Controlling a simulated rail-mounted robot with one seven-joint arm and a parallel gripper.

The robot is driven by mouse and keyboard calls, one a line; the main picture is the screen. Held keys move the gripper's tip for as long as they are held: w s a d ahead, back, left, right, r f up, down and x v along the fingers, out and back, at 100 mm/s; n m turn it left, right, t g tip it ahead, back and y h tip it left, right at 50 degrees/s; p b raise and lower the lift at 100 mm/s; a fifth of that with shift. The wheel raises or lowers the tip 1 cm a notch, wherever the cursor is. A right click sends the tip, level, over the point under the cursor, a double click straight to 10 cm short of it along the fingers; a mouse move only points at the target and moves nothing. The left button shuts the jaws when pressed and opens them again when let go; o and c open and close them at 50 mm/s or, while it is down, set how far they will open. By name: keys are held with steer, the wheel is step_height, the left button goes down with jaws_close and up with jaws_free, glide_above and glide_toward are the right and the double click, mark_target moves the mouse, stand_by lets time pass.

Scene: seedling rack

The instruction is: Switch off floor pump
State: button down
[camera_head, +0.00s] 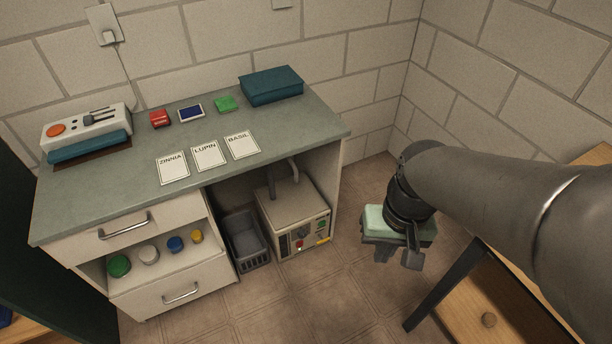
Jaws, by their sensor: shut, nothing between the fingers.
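The floor pump (292,212) is a beige box on the floor in the open bay under the workbench's right end. A grey pipe rises from its top. Its front panel carries a dark dial or switch, a red button (299,245), a green spot and a yellow label. These controls are too small to read. My gripper (384,257) is to the right of the pump, apart from it, above the open floor. Its fingers point down and are mostly hidden beneath the pale green housing; it looks shut and empty.
A grey crate (247,240) stands left of the pump. The workbench (130,194) holds seed cards, a control box and small items, with drawers and coloured lids below. A wooden table (497,305) stands at right. The floor (320,284) before the pump is clear.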

steer(key=w+a+f+m+y+b, duration=0.4)
steer(key=w+a+f+b, duration=0.3)
steer(key=f, duration=0.6)
steer(key=w+a+f+m+y+b, duration=0.3)
steer(key=w+a+f+y+b, duration=0.15)
steer(key=w+f, duration=0.6)
steer(key=w+a+f+m+y+b, duration=0.45)
steer(key=w+f+b, duration=0.2)
steer(key=f, duration=0.75)
steer(key=w+d+f+m+t+b, duration=0.1)
steer(key=w+f+m+t+b, duration=0.3)
steer(key=f, duration=0.7)
steer(key=w+f+m+t+b, duration=0.2)
steer(key=w+f+m+t, duration=0.3)
steer(key=f, duration=0.6)
steer(key=s+d+f+m+t+h+b, duration=0.1)
steer(key=d+f+m+t+h+b, duration=0.1)
steer(key=f+m, duration=0.3)
steer(key=s+d+f+m+t+h+b, duration=0.1)
steer(key=d+f+m+t+h+b, duration=0.1)
steer(key=f, duration=1.2)
steer(key=m+t+h, duration=0.1)
steer(key=m+h, duration=0.1)
steer(key=shift+d+m, duration=0.35)
steer(key=shift+d, duration=0.05)
steer(key=shift+w+f, duration=0.1)
